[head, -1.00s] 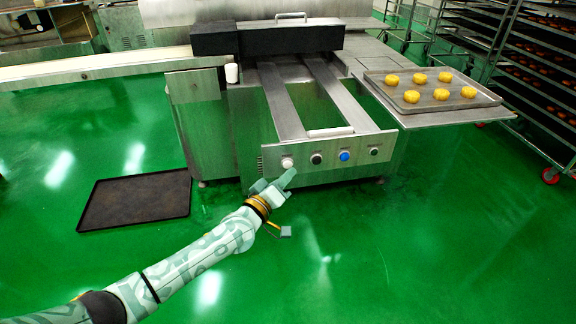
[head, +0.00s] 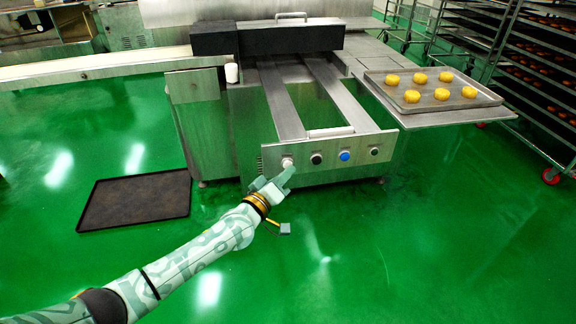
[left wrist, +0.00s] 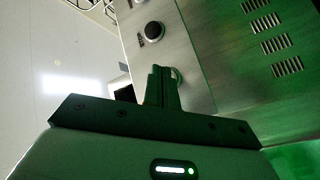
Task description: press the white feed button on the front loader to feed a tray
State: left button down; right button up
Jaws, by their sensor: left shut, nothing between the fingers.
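The front loader's steel control panel (head: 330,172) carries a row of buttons. The white feed button (head: 287,163) is at its left end. To its right are a black button (head: 316,159), a blue button (head: 345,155) and a dark one (head: 374,151). My left gripper (head: 287,177) is shut and empty, with its tips just below the white button. In the left wrist view the shut fingers (left wrist: 161,88) point at the panel and mostly hide the white button behind them. I cannot tell whether they touch it. My right gripper is not in view.
A baking tray (head: 455,101) with several yellow pieces rests on the side table at right. A dark empty tray (head: 135,200) lies on the green floor at left. A tall wheeled rack (head: 545,90) stands at far right. The floor before the loader is clear.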

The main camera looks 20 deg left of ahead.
pick_arm(q)
jog(key=shift+w+a, duration=0.25)
jog(key=shift+w, duration=0.05)
dwell(0.5)
dwell(0.4)
jog(key=shift+s+d+p, duration=0.35)
jog(key=shift+s+d, duration=0.1)
jog(key=shift+s, duration=0.2)
